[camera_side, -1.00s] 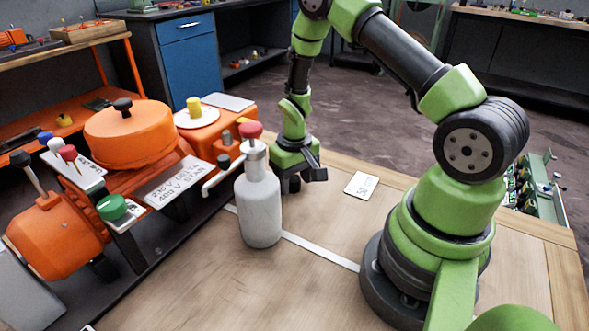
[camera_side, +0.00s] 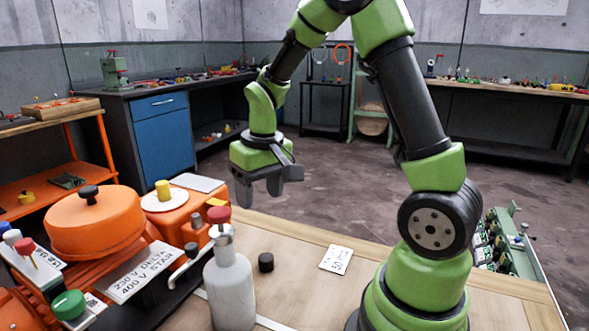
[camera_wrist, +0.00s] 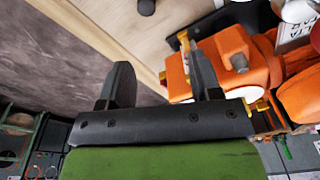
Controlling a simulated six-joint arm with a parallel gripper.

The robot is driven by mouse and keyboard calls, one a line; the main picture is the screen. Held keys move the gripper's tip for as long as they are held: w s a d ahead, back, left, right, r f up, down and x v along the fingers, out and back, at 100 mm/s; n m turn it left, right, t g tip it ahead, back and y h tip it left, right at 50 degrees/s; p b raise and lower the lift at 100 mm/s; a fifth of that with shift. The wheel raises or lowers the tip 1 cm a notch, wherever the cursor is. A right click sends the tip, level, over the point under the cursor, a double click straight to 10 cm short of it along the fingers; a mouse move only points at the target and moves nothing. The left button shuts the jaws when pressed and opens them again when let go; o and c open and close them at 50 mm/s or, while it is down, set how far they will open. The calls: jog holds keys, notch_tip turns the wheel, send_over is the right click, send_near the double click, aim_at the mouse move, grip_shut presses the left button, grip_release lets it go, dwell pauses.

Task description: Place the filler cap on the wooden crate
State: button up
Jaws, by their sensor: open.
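In the wrist view the cap (camera_wrist: 147,7) is cut by the top edge, beyond my fingers. My gripper (camera_side: 266,190) is open and empty, raised well above the cap in the side view. Its two dark fingers (camera_wrist: 160,68) stand apart in the wrist view with nothing between them.
A grey bottle with a red knob (camera_side: 229,285) stands left of the cap. A white card (camera_side: 336,260) lies to its right. The orange machine (camera_side: 97,222) with levers and a label plate fills the left. The wood around the cap is clear.

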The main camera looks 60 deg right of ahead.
jog(key=s+a+r+t+y, duration=0.2)
jog(key=s+a+r+t, duration=0.4)
jog(key=s+a+r, duration=0.4)
jog(key=s+r, duration=0.3)
jog(key=shift+s+a+n, duration=0.15)
jog(key=shift+s+n, duration=0.15)
jog(key=shift+s, duration=0.05)
dwell(0.4)
